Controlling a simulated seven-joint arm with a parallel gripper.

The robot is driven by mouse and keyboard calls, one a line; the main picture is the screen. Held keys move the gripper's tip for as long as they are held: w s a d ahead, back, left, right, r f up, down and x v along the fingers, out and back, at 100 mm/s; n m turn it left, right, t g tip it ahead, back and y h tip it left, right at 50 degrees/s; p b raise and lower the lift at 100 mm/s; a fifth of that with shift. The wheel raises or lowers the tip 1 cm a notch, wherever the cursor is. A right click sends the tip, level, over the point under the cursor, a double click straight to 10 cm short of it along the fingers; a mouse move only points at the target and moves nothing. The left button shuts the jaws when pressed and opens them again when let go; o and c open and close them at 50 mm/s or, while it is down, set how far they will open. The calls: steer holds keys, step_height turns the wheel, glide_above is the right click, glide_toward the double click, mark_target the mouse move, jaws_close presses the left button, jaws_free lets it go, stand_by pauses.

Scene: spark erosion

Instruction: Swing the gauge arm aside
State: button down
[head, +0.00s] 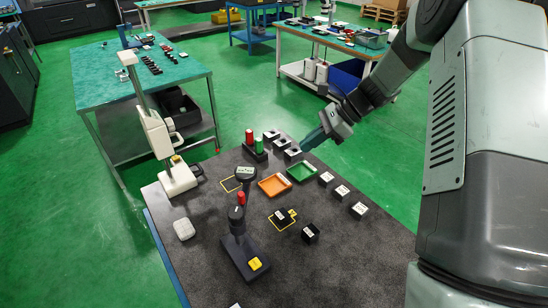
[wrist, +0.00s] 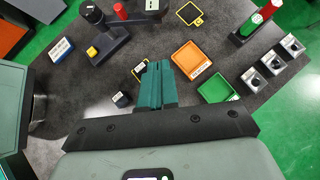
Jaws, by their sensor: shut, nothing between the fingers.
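A red knob (head: 241,198) sits near the post, and a gauge head with a pale face (head: 245,172) is at the far end. In the wrist view the arm (wrist: 135,17) runs along the top, with the red knob (wrist: 120,10) on it. My gripper (head: 305,148) is apart from the stand, above the table's back right side. Its teal fingers (wrist: 155,66) are together and empty.
An orange tray (head: 273,185) and a green tray (head: 301,172) lie between my gripper and the stand. A yellow-outlined square (head: 231,185) lies beside the gauge head. Black blocks (head: 310,232) stand nearby. A tall white instrument (head: 178,180) stands at the left edge.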

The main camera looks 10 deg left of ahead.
mark_target(246, 165)
steer(key=a+r+x, duration=0.2)
steer(key=x, duration=1.1)
steer(key=shift+s, duration=0.25)
steer(key=a, duration=0.1)
steer(key=a+n+g, duration=0.1)
steer(key=a+n, duration=0.1)
steer(key=a, duration=0.1)
steer(key=shift+w+g+h, duration=0.3)
steer(key=shift+w+g, duration=0.05)
steer(key=shift+g, duration=0.05)
steer(key=shift+a, duration=0.4)
steer(key=shift+w+d, duration=0.1)
